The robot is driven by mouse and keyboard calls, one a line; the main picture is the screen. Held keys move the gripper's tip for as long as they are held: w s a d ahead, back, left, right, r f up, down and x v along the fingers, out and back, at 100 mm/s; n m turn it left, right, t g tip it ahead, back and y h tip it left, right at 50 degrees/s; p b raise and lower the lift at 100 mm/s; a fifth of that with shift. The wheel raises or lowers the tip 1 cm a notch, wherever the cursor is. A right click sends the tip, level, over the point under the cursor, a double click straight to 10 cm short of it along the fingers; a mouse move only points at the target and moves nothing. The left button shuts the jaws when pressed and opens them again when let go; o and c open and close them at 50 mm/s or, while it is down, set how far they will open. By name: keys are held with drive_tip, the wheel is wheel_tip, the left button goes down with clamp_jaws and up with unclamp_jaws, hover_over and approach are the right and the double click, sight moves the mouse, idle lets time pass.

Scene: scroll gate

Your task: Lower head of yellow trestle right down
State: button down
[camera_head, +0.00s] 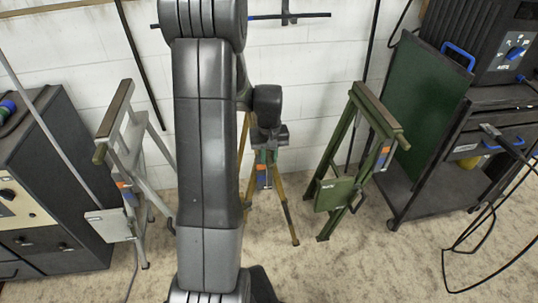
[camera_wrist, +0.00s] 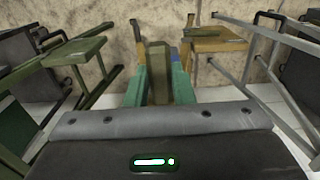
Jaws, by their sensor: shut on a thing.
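The yellow trestle stands in the middle, mostly hidden behind my arm in the head view; its yellow legs (camera_head: 286,212) and a blue part with an orange tag (camera_head: 263,177) show. My gripper (camera_head: 266,156) is at its upper front. In the wrist view my gripper (camera_wrist: 158,75) has its teal fingers on both sides of an olive-brown bar end, the head of the yellow trestle (camera_wrist: 158,62), and is shut on it. A yellow plate (camera_wrist: 218,44) of the trestle shows beyond, to the right. The head's full length is hidden.
A grey trestle (camera_head: 136,150) stands left and a green trestle (camera_head: 337,160) right, both close by. A dark cabinet (camera_head: 50,180) is far left. A cart (camera_head: 440,185) with a green panel and hanging cables is right. A white wall stands behind; carpet in front is clear.

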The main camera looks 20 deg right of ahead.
drive_tip(key=shift+s+a+f, duration=0.1)
drive_tip(key=shift+s+f, duration=0.05)
drive_tip(key=shift+f, duration=0.1)
drive_tip(key=c, duration=1.2)
unclamp_jaws()
drive_tip(key=shift+c, duration=0.2)
drive_tip(key=shift+r, duration=0.1)
wheel_tip(320, 180, up, 14)
drive_tip(key=p, duration=0.1)
drive_tip(key=shift+f, duration=0.25)
wheel_tip(320, 180, down, 14)
drive_tip(key=shift+r+b, duration=0.15)
drive_tip(key=shift+b, duration=0.35)
drive_tip(key=shift+r, duration=0.35)
